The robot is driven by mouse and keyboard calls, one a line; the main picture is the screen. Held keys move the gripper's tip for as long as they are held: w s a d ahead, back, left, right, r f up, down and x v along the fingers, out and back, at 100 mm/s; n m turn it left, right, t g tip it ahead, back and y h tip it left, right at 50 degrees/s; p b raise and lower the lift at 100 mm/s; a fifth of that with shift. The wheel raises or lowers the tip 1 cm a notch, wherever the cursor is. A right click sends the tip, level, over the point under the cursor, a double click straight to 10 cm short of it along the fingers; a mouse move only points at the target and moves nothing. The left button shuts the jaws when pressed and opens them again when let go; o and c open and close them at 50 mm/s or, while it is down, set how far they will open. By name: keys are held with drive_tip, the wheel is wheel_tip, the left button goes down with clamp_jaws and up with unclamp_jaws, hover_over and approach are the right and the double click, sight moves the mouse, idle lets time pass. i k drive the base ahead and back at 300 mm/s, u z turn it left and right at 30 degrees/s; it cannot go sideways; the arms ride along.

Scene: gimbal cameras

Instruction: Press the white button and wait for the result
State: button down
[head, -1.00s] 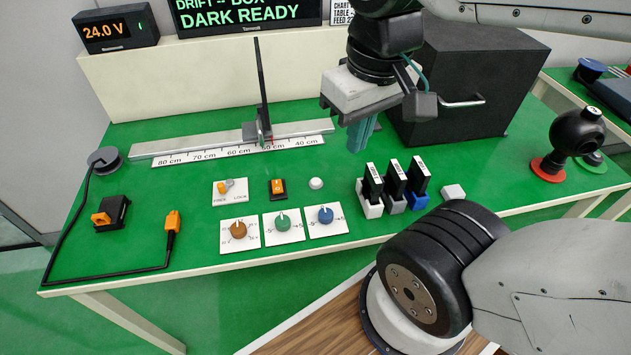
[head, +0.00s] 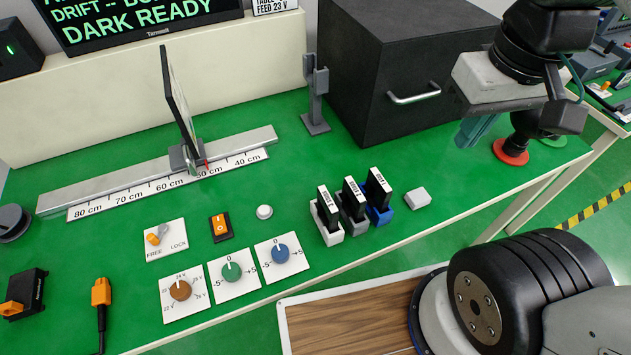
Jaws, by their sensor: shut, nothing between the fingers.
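My gripper (head: 470,141) is in the upper right, in front of the dark box's right part, well to the right of the round button. Its teal fingers are together, point down and hold nothing. The screen (head: 140,20) shows green text ending in "DARK READY"; its upper line is cut off.
A black box (head: 400,75) with a handle stands at the back. A rail (head: 150,175) with an upright dark panel (head: 178,100) and a grey stand (head: 316,100) are to its left. Black pieces in white, grey and blue holders (head: 352,207) stand between button and white block.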

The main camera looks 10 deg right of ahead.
sight(263, 210)
drive_tip(key=z, duration=0.15)
drive_tip(key=k, duration=0.9)
drive_tip(key=u, duration=1.55)
drive_tip(key=i, duration=0.5)
